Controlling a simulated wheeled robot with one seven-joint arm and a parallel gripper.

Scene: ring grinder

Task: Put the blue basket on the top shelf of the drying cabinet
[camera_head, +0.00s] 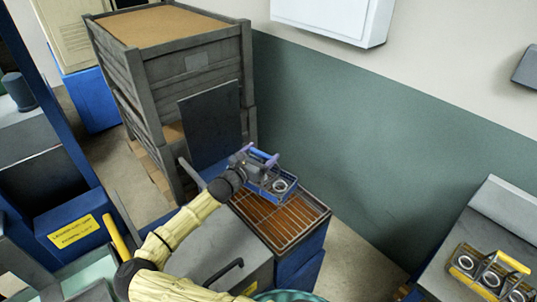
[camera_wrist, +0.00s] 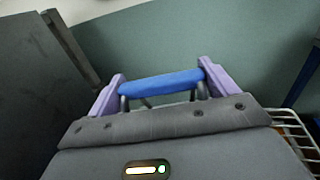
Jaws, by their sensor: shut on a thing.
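The blue basket (camera_head: 284,190) holds ring-shaped metal parts and hangs from my gripper. My gripper (camera_head: 259,156) is shut on its blue handle; in the wrist view the handle (camera_wrist: 160,84) lies between the purple fingers. The basket body is hidden there by the gripper housing. A blue unit with a wire rack (camera_head: 291,232) over a brown interior, seemingly the drying cabinet's top shelf, lies below the basket. The basket covers the rack's far part; I cannot tell whether they touch. The rack's edge shows at the right of the wrist view (camera_wrist: 292,132).
A dark upright panel (camera_head: 209,123) stands left of the basket, before a large grey crate (camera_head: 190,60). The green wall (camera_head: 345,140) is close behind. A basket with a yellow handle (camera_head: 492,272) stands on a grey surface at right. The rack's near part is bare.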

